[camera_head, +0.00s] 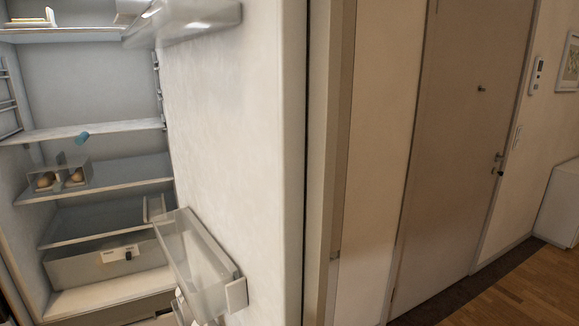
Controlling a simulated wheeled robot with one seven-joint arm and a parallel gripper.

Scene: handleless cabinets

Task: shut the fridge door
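The fridge (90,90) stands open at the left, its lit interior and shelves showing. The fridge door (235,120) is open, and its pale inner face stands close in front of me, right of the interior. A clear door bin (200,265) sticks out from its lower part, and another bin (195,18) from its top. The door's lower end is out of the picture. My gripper is not in view.
Right of the fridge door are a tall panel (340,130) and a closed room door (455,150). Wooden floor (530,290) is clear at the lower right, beside a white cabinet (560,205).

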